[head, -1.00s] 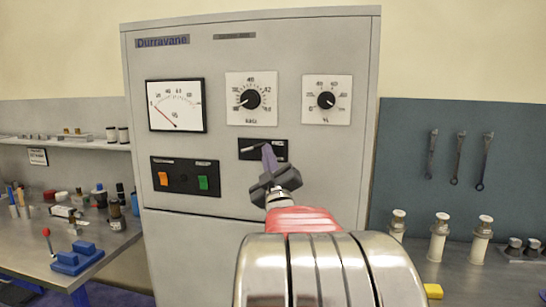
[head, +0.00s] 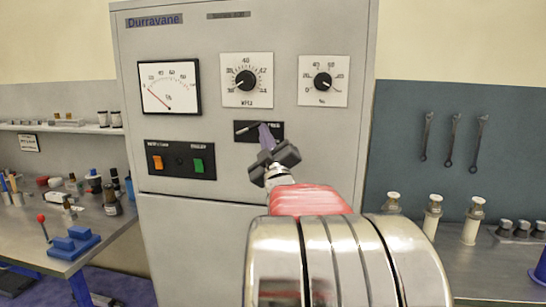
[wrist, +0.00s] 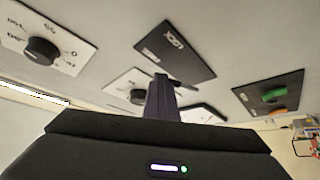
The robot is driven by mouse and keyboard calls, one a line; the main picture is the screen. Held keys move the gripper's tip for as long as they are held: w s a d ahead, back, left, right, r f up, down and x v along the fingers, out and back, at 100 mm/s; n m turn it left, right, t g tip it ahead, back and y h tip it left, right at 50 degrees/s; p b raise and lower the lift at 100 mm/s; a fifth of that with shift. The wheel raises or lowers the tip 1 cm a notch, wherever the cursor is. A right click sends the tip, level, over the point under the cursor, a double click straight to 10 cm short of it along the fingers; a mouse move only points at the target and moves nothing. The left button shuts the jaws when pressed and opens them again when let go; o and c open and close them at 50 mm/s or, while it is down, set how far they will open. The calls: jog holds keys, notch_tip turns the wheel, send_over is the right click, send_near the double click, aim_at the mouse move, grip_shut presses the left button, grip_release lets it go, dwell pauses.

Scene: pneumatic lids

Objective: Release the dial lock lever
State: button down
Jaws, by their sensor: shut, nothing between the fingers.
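The cabinet also carries a meter (head: 169,88), a right dial (head: 323,81) and a switch panel (head: 180,160) with orange and green switches. Benches with bottles stand left and right. Wrenches (head: 452,140) hang on the right wall. The space before the cabinet is otherwise clear.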

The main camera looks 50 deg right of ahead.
jog(key=v, duration=1.4)
jog(key=shift+d, duration=0.2)
